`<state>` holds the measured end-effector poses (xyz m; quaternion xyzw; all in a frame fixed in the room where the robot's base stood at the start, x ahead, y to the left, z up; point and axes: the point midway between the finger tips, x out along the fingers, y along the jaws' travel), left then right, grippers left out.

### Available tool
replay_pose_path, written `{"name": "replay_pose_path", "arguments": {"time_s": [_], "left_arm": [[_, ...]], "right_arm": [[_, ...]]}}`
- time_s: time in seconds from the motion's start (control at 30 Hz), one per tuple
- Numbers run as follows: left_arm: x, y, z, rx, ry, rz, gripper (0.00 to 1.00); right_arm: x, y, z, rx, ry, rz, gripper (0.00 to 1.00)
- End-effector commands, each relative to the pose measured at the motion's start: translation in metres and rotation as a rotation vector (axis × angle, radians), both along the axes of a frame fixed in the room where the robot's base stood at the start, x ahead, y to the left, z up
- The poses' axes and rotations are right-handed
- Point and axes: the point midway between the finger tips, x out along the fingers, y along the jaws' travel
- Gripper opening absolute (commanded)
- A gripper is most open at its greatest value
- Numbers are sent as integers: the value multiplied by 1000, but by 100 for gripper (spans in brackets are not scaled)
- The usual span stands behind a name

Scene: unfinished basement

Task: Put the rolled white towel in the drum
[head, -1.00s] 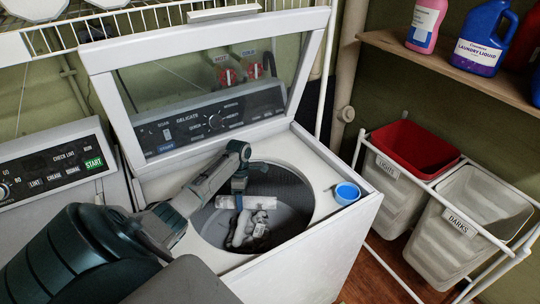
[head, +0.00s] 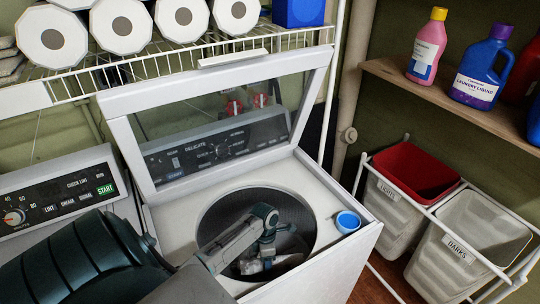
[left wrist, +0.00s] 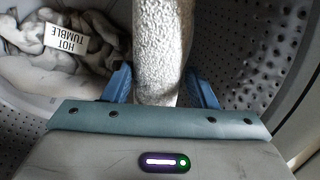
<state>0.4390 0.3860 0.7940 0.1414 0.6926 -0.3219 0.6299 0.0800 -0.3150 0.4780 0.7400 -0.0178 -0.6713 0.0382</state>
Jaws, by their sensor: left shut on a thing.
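The rolled white towel (left wrist: 160,45) is between the blue fingers of my left gripper (left wrist: 160,88) in the left wrist view. In the head view that gripper (head: 262,260) is inside the open washer's drum (head: 225,205), near its front side. The towel is mostly hidden there by the arm and the rim. In the left wrist view the drum's perforated wall (left wrist: 250,60) surrounds the towel. Crumpled pale cloth (left wrist: 35,50) with a "HOT TUMBLE" tag lies in the drum to the left. My right gripper is not in view.
The washer's raised lid (head: 215,125) stands behind the opening. A blue cup (head: 348,221) sits on the washer top, right of the opening. Red (head: 418,168) and white (head: 480,225) laundry bins stand to the right. A wire shelf (head: 180,55) with white rolls is above.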

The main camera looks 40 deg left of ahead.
Motion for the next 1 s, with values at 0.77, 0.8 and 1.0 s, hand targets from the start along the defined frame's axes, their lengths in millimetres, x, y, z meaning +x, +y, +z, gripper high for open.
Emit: {"name": "replay_pose_path", "arguments": {"time_s": [0.77, 0.8, 1.0], "left_arm": [[-4, -16, -95, -1, 2, 2, 27], [-4, -16, -101, -2, 3, 1, 27], [-5, -19, -113, 0, 1, -1, 27]], "right_arm": [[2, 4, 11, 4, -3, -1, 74], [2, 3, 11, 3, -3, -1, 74], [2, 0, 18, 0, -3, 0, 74]]}}
